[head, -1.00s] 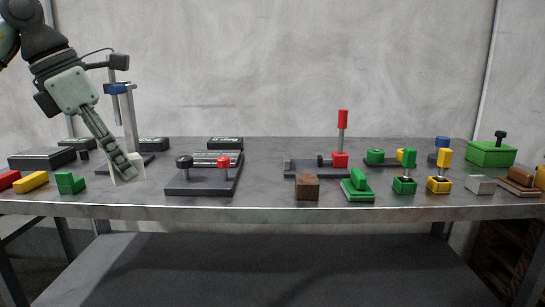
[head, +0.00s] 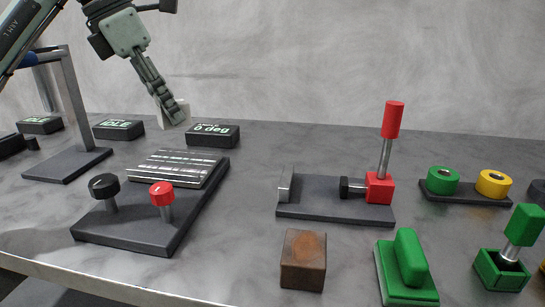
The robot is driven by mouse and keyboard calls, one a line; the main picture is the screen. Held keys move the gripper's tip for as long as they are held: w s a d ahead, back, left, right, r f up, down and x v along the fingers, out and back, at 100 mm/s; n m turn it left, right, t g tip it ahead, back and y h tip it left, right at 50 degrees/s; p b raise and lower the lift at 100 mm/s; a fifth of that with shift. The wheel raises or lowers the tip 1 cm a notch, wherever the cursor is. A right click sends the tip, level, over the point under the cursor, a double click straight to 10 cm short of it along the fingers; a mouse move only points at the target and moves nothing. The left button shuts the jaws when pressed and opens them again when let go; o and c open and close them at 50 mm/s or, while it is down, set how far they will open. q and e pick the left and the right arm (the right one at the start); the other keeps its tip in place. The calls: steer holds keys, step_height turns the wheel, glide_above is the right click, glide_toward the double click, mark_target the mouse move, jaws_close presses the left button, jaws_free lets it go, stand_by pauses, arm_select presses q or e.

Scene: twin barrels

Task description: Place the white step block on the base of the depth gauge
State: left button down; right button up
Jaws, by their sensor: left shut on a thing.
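My left gripper (head: 172,108) is shut on the white step block (head: 184,110). The fingers hide part of the block, which is in the air before the "0 deg" display. The depth gauge stands at the far left, with a grey upright post (head: 76,100) and a blue part (head: 40,58) on its arm. Its dark flat base (head: 66,166) is on the table and its visible top is bare. The gripper is to the right of the gauge and apart from it. My right gripper is not in view.
A dark plate (head: 140,232) with black and red knobs lies at front left. Display boxes (head: 118,129) stand behind. The table is free between the plate and the fixture.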

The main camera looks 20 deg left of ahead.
arm_select(q)
steer(key=w+d+f, duration=0.1)
steer(key=d+f, duration=0.1)
steer(key=d, duration=0.1)
steer(key=w+d+f, duration=0.2)
steer(key=d, duration=0.1)
steer(key=w+d+f, duration=0.2)
steer(key=d, duration=0.1)
steer(key=shift+w+d+f, duration=0.1)
steer(key=shift+w, duration=0.1)
steer(key=shift+w+d+f, duration=0.25)
steer(key=shift+d+f, duration=0.1)
steer(key=shift+d, duration=0.05)
step_height(320, 180, down, 3)
steer(key=shift+f, duration=0.1)
steer(key=shift+a+f, duration=0.1)
steer(key=shift+f, duration=0.25)
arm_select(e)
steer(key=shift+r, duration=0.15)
arm_select(q)
steer(key=shift+f, duration=0.15)
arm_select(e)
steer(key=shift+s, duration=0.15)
arm_select(q)
steer(key=c, duration=1.3)
jaws_free()
steer(key=shift+c, duration=0.2)
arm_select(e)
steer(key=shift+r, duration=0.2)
